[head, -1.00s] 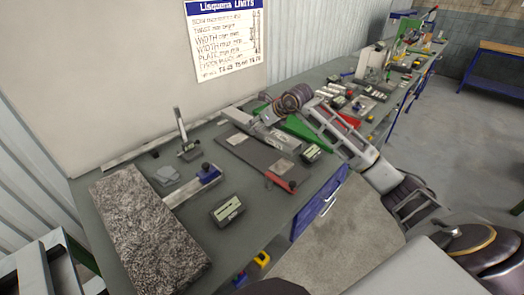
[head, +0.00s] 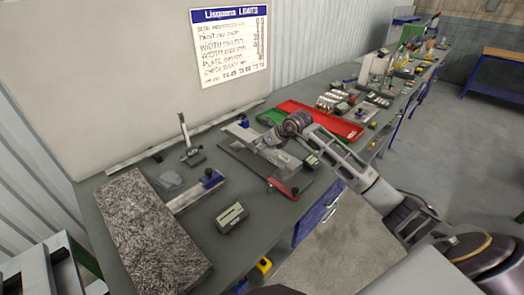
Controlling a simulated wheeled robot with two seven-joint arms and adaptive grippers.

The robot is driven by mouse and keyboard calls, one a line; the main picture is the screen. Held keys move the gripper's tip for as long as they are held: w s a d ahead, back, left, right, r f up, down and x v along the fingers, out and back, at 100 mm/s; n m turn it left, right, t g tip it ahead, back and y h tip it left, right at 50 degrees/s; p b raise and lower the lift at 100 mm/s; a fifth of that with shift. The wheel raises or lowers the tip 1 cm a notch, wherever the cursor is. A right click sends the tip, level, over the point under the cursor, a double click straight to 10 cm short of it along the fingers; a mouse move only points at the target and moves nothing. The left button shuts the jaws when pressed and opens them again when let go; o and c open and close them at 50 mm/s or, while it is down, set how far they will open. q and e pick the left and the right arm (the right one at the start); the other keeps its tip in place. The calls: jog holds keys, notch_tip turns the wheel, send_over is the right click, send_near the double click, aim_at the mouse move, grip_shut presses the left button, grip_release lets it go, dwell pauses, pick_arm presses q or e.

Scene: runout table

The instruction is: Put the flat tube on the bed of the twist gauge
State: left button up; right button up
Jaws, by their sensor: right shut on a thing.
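My right gripper (head: 268,140) reaches in from the right, over the back part of the twist gauge (head: 240,156). The gauge is a dark flat plate with a red piece at its near end. The gripper is shut on the flat tube (head: 242,131), a pale grey bar lying along the gauge's far side. The arm and fingers partly hide the tube. Whether the tube touches the bed or is just above it, I cannot tell. My left gripper is not in view.
A speckled granite plate (head: 145,225) lies at the left front. A blue-ended bar gauge (head: 195,192), an upright stand (head: 188,143) and a dark display box (head: 231,217) are nearby.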

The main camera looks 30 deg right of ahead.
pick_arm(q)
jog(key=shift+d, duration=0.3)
pick_arm(e)
jog(key=shift+f, duration=1.65)
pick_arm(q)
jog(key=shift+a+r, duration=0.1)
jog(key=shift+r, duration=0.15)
pick_arm(e)
jog(key=shift+f, duration=0.2)
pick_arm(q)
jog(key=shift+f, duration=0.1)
pick_arm(e)
jog(key=shift+f, duration=0.1)
jog(key=o, duration=1)
jog(key=shift+f, duration=0.1)
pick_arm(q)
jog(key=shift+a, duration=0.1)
pick_arm(e)
jog(key=o, duration=0.4)
jog(key=shift+o, duration=0.2)
